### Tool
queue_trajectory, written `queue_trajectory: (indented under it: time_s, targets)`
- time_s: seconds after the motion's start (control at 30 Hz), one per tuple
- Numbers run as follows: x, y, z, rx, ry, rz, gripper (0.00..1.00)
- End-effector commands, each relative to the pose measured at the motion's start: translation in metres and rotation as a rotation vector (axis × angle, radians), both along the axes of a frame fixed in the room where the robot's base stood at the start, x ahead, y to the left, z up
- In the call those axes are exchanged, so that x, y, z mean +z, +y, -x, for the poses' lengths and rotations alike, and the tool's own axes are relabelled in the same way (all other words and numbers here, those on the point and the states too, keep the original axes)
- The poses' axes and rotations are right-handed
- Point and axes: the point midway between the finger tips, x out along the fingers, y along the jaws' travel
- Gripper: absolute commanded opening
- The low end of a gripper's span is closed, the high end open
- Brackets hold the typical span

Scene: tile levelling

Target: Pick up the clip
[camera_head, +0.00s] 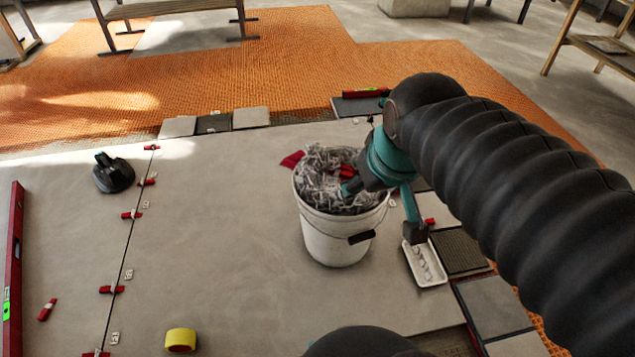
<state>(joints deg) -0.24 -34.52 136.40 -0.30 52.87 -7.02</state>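A white bucket (335,236) stands on the large grey tiles, heaped with whitish-grey clips (328,165) and a few red pieces. A small white tray (432,279) right of it holds several pale clips (424,262). Small white clips (128,275) also stand along the tile joint at left, near red wedges (112,290). My gripper (382,210) is open, its teal and dark fingers spread wide. One finger is at the bucket's right rim, the other over the tray's upper end in the picture. Nothing shows between them. I cannot tell its height or any contact.
A black suction lifter (114,174), a yellow tape roll (180,340), a loose red wedge (47,309) and a red level (14,265) lie on the tiles. Dark tile samples (459,251) are at right. Orange matting (300,70) lies behind. The tile floor left of the bucket is mostly clear.

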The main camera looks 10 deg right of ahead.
Motion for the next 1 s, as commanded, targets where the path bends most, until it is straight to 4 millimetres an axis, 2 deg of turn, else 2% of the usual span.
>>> queue_trajectory:
  time_s: [0.03, 0.2, 0.47, 0.77, 1.0]
  targets:
    - [0.001, 0.001, -0.013, 0.030, 0.016, 0.013, 0.69]
    - [0.006, 0.002, -0.050, 0.140, 0.058, 0.057, 0.69]
    - [0.002, 0.003, -0.111, 0.301, 0.122, 0.117, 0.69]
    - [-0.019, 0.002, -0.182, 0.492, 0.194, 0.172, 0.69]
    - [-0.049, 0.002, -0.238, 0.648, 0.248, 0.206, 0.69]
